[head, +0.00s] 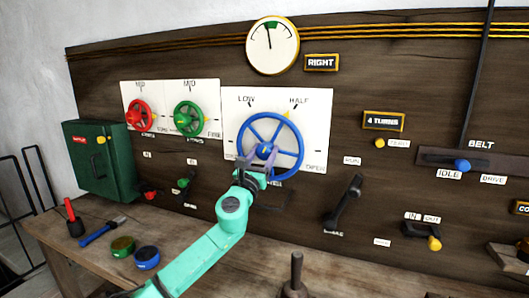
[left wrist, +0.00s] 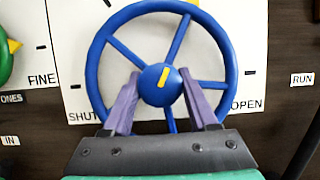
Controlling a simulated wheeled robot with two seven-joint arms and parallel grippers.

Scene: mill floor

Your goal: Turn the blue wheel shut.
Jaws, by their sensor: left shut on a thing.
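The blue wheel (head: 299,150) stands on a white dial plate (head: 234,104) in the middle of the dark wood panel. A yellow pointer (head: 286,115) at the wheel's upper right lies near HALF. My left gripper (head: 262,160) is shut on the blue wheel at its hub. In the left wrist view its two purple fingers (left wrist: 159,84) lie either side of the blue hub (left wrist: 162,92), which bears a yellow mark. My right gripper is out of view.
A red wheel (head: 140,114) and a green wheel (head: 189,118) stand to the left, beside a green box (head: 98,160). A black lever (head: 343,203) sticks out at lower right of the blue wheel. Tools and two round tins lie on the wooden bench (head: 75,262).

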